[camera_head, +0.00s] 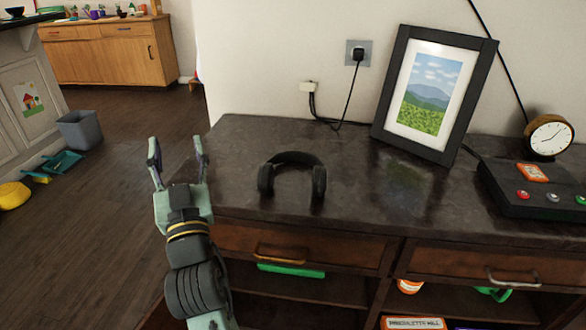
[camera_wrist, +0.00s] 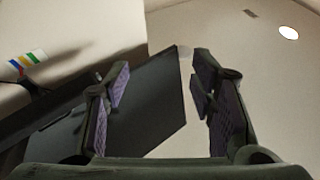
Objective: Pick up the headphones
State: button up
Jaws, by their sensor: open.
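The black headphones (camera_head: 292,173) lie on the dark top of the wooden cabinet (camera_head: 240,150), near its left front part, with the band toward the wall and the ear cups toward the front edge. My gripper (camera_head: 177,152) is open and empty. In the head view it is to the left of the headphones, by the cabinet's left end, with its fingers pointing up and apart from them. In the wrist view the two purple-padded fingers (camera_wrist: 165,90) stand apart with nothing held between them. The headphones do not show in the wrist view.
A framed picture (camera_head: 436,92) leans against the wall behind and right of the headphones. A black box with buttons (camera_head: 540,190) and a round clock (camera_head: 548,135) stand at the right. A cable hangs from the wall socket (camera_head: 358,54). The cabinet top around the headphones is clear.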

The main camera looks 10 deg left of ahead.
aim_at(265, 182)
jog(key=w+d+f+m+h, duration=0.1)
jog(key=w+d+f+h, duration=0.1)
jog(key=d+f+h, duration=0.1)
jog(key=w+d+f+m+g+h, duration=0.1)
jog(key=w+d+f+m+h, duration=0.1)
jog(key=d+f, duration=0.3)
jog(key=w+d+f+m+g+h+p, duration=0.1)
jog(key=w+d+f+h, duration=0.2)
jog(key=f, duration=0.3)
jog(key=shift+d+m+h, duration=0.3)
jog(key=shift+d+h, duration=0.35)
jog(key=shift+h, duration=0.15)
jog(key=w+p, duration=0.1)
jog(key=w, duration=0.3)
jog(key=shift+w+a, duration=0.1)
jog(key=shift+w, duration=0.2)
jog(key=shift+w+a+f+p, duration=0.1)
jog(key=shift+w+a+p, duration=0.2)
jog(key=shift+w, duration=0.7)
jog(key=shift+w+a+r+p, duration=0.1)
jog(key=shift+w+p, duration=0.25)
jog(key=shift+w, duration=0.65)
jog(key=shift+w+a+f+p, duration=0.1)
jog(key=shift+w+a+p, duration=0.2)
jog(key=shift+w, duration=0.7)
jog(key=shift+d, duration=0.1)
jog(key=shift+c, duration=0.3)
grip_shut()
